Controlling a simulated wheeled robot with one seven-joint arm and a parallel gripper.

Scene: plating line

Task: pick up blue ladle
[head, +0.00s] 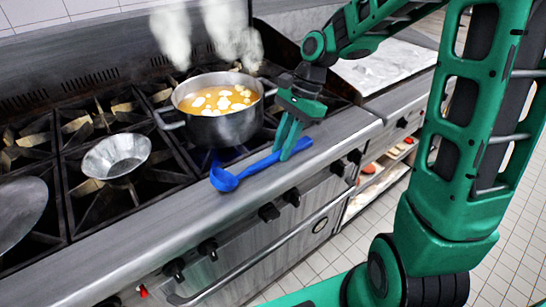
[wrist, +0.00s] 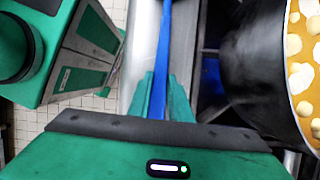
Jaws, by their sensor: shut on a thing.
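The blue ladle (head: 225,179) lies along the steel front ledge of the stove, its bowl at the left and its handle running up to the right. My gripper (head: 289,155) points down at the handle and is shut on it. In the wrist view the blue handle (wrist: 166,60) runs between the two green fingers (wrist: 160,98). The ladle's bowl is not visible in the wrist view. I cannot tell whether the ladle is resting on the ledge or slightly above it.
A steaming pot of soup (head: 225,125) stands on a lit burner just behind my gripper; its dark side (wrist: 262,70) is close in the wrist view. A metal bowl (head: 117,157) sits on the left grates. A pan (head: 18,210) is at the left edge. Knobs line the stove front.

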